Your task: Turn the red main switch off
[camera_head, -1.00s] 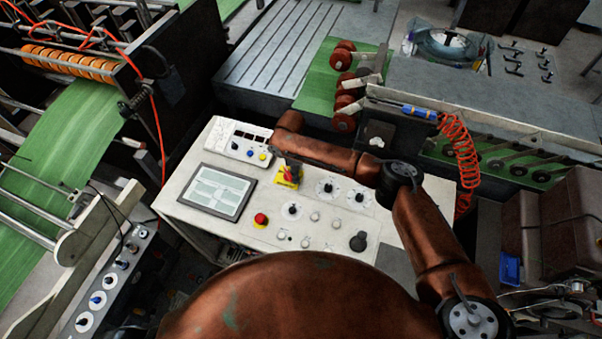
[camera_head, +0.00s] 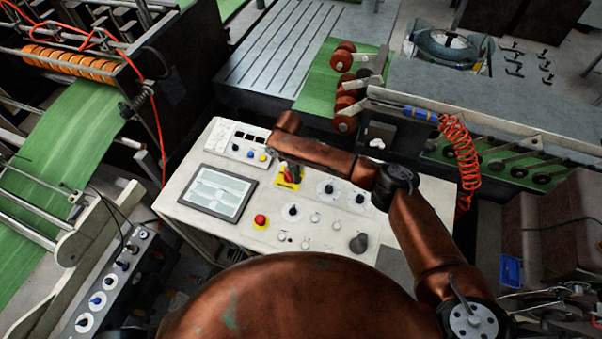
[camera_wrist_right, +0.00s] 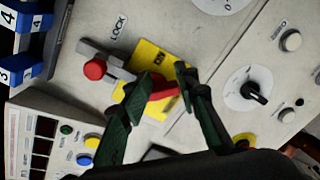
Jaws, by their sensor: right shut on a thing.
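The red main switch (camera_head: 291,176) sits on a yellow plate (camera_head: 283,184) on the pale control panel. In the right wrist view its red handle (camera_wrist_right: 166,91) lies between the dark fingers of my right gripper (camera_wrist_right: 168,76), which is shut on it. The fingers hide part of the handle and of the yellow plate's lettering (camera_wrist_right: 150,58). Beside the plate, a grey latch (camera_wrist_right: 108,62) with a red knob (camera_wrist_right: 95,69) lies near the word LOCK. In the head view the gripper is small and mostly hidden under my arm. My left gripper is not in view.
The panel (camera_head: 325,250) also bears a screen (camera_head: 217,191), a red mushroom button (camera_head: 260,220), several dials and small buttons, and a dark knob (camera_head: 358,243). A coiled red hose (camera_head: 459,150) hangs to the right. Machine rollers stand behind the panel.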

